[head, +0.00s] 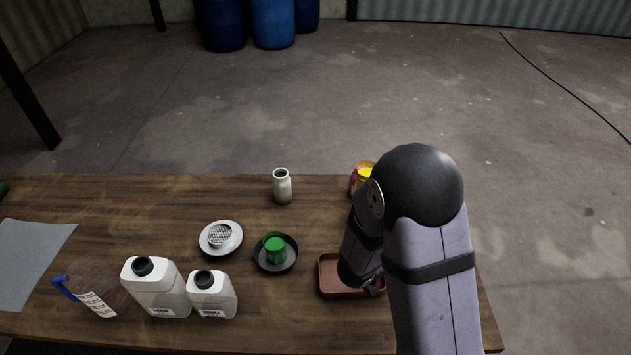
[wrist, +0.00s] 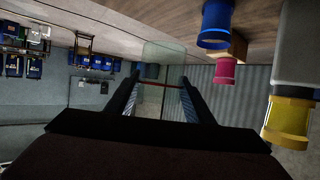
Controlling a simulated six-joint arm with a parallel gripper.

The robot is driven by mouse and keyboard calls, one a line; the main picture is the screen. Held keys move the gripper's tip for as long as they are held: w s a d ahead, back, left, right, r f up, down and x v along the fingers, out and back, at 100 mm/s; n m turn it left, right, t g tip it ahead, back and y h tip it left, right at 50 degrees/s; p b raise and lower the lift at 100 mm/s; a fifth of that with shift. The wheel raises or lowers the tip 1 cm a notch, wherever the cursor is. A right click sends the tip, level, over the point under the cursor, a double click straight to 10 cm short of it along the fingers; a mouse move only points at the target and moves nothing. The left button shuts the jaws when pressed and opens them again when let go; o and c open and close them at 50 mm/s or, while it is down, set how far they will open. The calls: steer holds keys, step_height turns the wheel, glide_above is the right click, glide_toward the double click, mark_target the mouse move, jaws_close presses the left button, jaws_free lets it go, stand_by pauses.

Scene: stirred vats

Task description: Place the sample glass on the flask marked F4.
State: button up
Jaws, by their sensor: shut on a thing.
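A clear sample glass (wrist: 165,62) is between the two dark fingers of my gripper (wrist: 160,88) in the wrist view, and the gripper is shut on it. In the head view my gripper (head: 372,286) is low over the red-brown tray (head: 328,287), mostly hidden by my arm, and the glass cannot be made out. The wrist view is upside down. It shows vessels with blue (wrist: 216,25), pink (wrist: 226,70) and yellow (wrist: 288,122) tops to the right of the glass, apart from it. No F4 marking is readable.
A yellow-topped vessel (head: 366,172) is partly behind my arm. On the table (head: 120,215) stand a white bottle (head: 282,187), a strainer in a white dish (head: 221,238), a green cup (head: 274,249) on a black dish, two white jugs (head: 160,292) (head: 212,297) and a clear blue-handled jug (head: 97,303).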

steer(key=w+a+r+n+t+y+p, duration=0.45)
steer(key=w+a+r, duration=0.55)
steer(key=a+r, duration=0.35)
steer(key=w+a+f+n+y+b, duration=0.1)
steer(key=w+a+n+y+b, duration=0.2)
steer(key=w+a+n+y, duration=0.2)
steer(key=w+a+f+n+y+b, duration=0.1)
steer(key=w+a+n+y+b, duration=0.3)
steer(key=w+a, duration=0.7)
steer(key=shift+w+a+n+y, duration=0.4)
steer(key=shift+a+n+y, duration=0.6)
steer(key=shift+a, duration=2.7)
steer(key=shift+f+y, duration=0.15)
steer(key=shift+y, duration=0.2)
steer(key=shift+f, duration=0.1)
steer(key=p, duration=0.3)
glide_above(280, 173)
steer(key=shift+f, duration=4.85)
steer(key=shift+f+b, duration=0.25)
steer(key=shift+b, duration=0.3)
